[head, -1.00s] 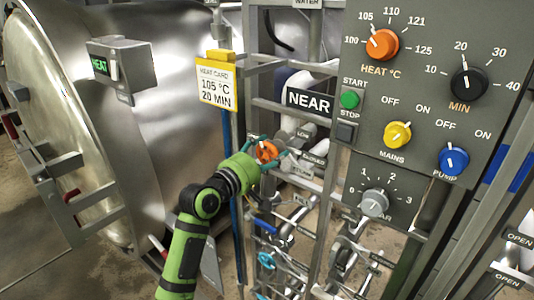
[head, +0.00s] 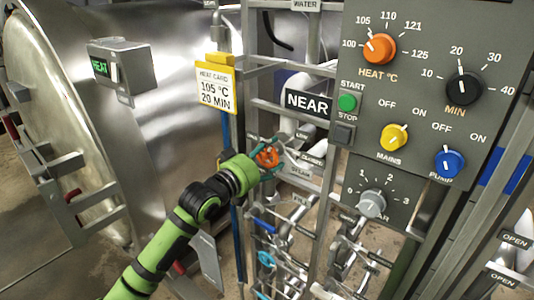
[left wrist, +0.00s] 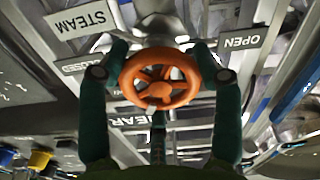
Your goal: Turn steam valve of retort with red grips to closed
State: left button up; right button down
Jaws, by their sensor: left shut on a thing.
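An orange-red handwheel (left wrist: 161,77) with spokes sits centred in the left wrist view, and it also shows in the head view (head: 267,158). My left gripper (left wrist: 162,82) is shut on this wheel, with one dark green finger at each side of the rim. In the head view my left gripper (head: 263,157) reaches the wheel from the left, below the NEAR sign. A STEAM plate (left wrist: 82,20), a CLOSED plate (left wrist: 82,66) and an OPEN plate (left wrist: 241,41) surround the wheel. My right gripper is not in view. The fingers hide parts of the rim's sides.
The grey control panel (head: 432,70) with knobs stands to the right. A steel retort vessel (head: 160,60) with a round door fills the left. A yellow-framed heat card (head: 215,88) hangs close above my arm. Pipes and a blue-handled valve (head: 264,227) lie below.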

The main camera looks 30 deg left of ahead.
pick_arm(q)
jog(key=m, duration=0.3)
jog(key=f+m+p, duration=0.1)
jog(key=m, duration=0.2)
jog(key=m+p, duration=0.1)
jog(key=m, duration=0.5)
jog(key=shift+a, duration=0.1)
jog(key=shift+m+p, duration=0.3)
dwell(0.3)
jog(key=o, duration=1.1)
jog(key=shift+o, duration=0.3)
jog(key=shift+w+a+r, duration=0.1)
jog(key=shift+a, duration=0.05)
jog(key=shift+r, duration=0.2)
jog(key=s, duration=1.2)
jog(key=shift+a, duration=0.4)
jog(key=shift+f, duration=0.15)
